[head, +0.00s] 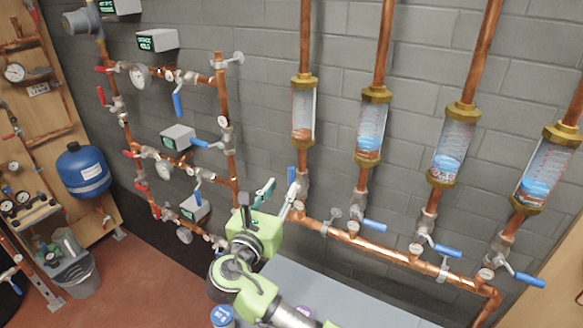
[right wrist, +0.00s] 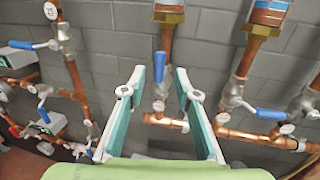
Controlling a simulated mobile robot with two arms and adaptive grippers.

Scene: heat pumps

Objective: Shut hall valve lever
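No label reading "hall" can be made out. A blue valve lever (head: 291,175) stands upright, in line with its copper pipe, below the leftmost glass flow tube (head: 303,112). In the right wrist view this lever (right wrist: 159,66) appears between the two fingers, with its silver valve body (right wrist: 158,105) below. My right gripper (head: 277,192) is open and empty, its fingers pointing at the lever. Contact cannot be told. The neighbouring blue levers (head: 375,226), (head: 447,249) and (head: 529,280) lie sideways across their pipes. My left gripper is not in view.
A copper manifold pipe (head: 390,254) runs below the flow tubes. Further left, pipework carries red and blue levers, gauges and grey display boxes (head: 178,137). A blue tank (head: 83,171) and a bin (head: 76,277) stand far left. A pale surface (head: 330,296) lies below the manifold.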

